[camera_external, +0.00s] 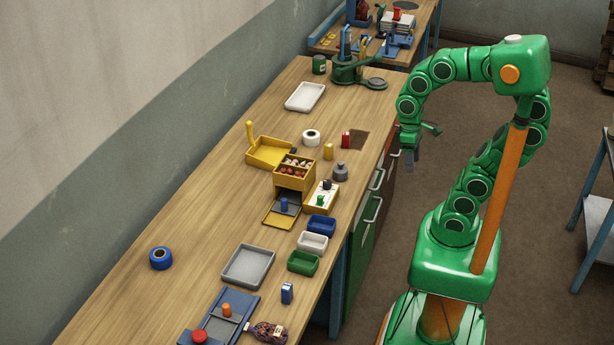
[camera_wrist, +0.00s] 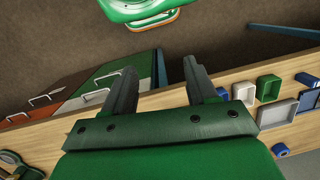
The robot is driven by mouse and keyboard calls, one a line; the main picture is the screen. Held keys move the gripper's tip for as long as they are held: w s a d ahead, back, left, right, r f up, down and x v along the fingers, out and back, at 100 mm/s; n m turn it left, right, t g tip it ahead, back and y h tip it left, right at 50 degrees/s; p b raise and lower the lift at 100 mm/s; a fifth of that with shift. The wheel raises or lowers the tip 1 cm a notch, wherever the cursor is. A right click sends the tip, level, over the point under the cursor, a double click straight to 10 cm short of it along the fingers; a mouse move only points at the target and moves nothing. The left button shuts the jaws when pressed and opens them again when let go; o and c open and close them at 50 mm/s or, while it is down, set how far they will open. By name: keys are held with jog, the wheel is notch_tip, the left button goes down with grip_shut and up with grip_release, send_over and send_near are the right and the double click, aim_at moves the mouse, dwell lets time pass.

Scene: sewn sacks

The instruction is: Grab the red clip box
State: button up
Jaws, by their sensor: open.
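A small red box (camera_external: 346,140), which looks like the red clip box, stands upright on the wooden bench near its right edge, beside a dark brown patch (camera_external: 358,141). I cannot read its label at this size. My gripper (camera_external: 410,160) hangs to the right of the red box, past the bench edge, apart from it and empty. In the wrist view my gripper (camera_wrist: 168,68) has its two dark fingers spread with nothing between them. The red box does not show in the wrist view.
Close to the red box are a yellow box (camera_external: 328,152), a white tape roll (camera_external: 311,137) and a grey weight (camera_external: 341,172). Cabinet handles (camera_external: 376,179) stick out along the bench front.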

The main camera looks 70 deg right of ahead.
jog(key=w+a+m+t+y, duration=0.1)
jog(key=w+m+t+y, duration=0.3)
jog(key=w+m, duration=0.6)
jog(key=w+d+r+m+t+y, duration=0.1)
jog(key=w+d+m+t+y, duration=0.2)
jog(key=w+d+m, duration=0.65)
jog(key=w+d+m+t+h, duration=0.3)
jog(key=d+m, duration=0.4)
jog(key=d, duration=0.7)
jog(key=w+d+m+t+h, duration=0.25)
jog(key=d+m+t, duration=0.3)
jog(key=d, duration=0.85)
send_near(341, 147)
jog(key=w+r, duration=0.2)
jog(key=r, duration=0.1)
jog(key=shift+g+y, duration=0.35)
jog(key=shift+w+f, duration=0.1)
jog(key=shift+f, duration=0.1)
jog(key=shift+x, duration=3.9)
jog(key=shift+w+d+r, duration=0.1)
jog(key=shift+d, duration=0.05)
